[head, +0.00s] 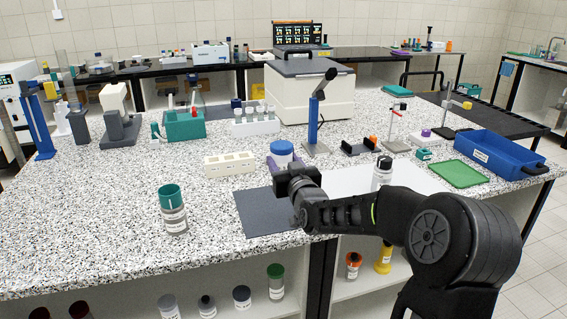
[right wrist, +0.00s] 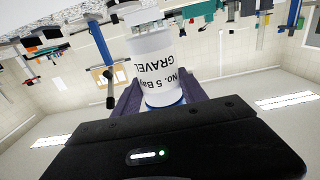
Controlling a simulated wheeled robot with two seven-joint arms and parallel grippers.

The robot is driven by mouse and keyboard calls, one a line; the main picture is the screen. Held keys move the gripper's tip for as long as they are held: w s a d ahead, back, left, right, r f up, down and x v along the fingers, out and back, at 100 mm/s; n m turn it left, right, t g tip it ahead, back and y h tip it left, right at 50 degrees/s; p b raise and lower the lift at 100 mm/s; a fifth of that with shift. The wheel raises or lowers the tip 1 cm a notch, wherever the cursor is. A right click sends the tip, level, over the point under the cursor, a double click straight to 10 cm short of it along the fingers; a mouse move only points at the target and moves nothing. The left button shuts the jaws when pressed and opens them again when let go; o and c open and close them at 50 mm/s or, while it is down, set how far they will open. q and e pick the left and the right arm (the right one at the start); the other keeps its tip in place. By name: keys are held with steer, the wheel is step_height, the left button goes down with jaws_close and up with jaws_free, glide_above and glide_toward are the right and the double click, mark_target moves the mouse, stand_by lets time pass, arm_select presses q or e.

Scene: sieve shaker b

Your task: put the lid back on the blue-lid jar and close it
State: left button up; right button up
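The blue-lid jar (head: 282,158) is near the middle of the bench, upright, with its blue top (head: 282,147) uppermost. The right wrist view shows the picture upside down, with the jar's white label (right wrist: 158,62) reading "No. 5 Bay GRAVEL" and a blue band (right wrist: 160,103) at its top end. My right gripper (head: 286,168) has a finger on each side of the jar and appears shut on it near the blue end. Its palm hides part of the top in the wrist view. I cannot tell whether the jar's base touches the bench. My left gripper is not in view.
A dark mat (head: 258,213) lies in front of the jar.

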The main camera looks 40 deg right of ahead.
jaws_close()
stand_by(0.7)
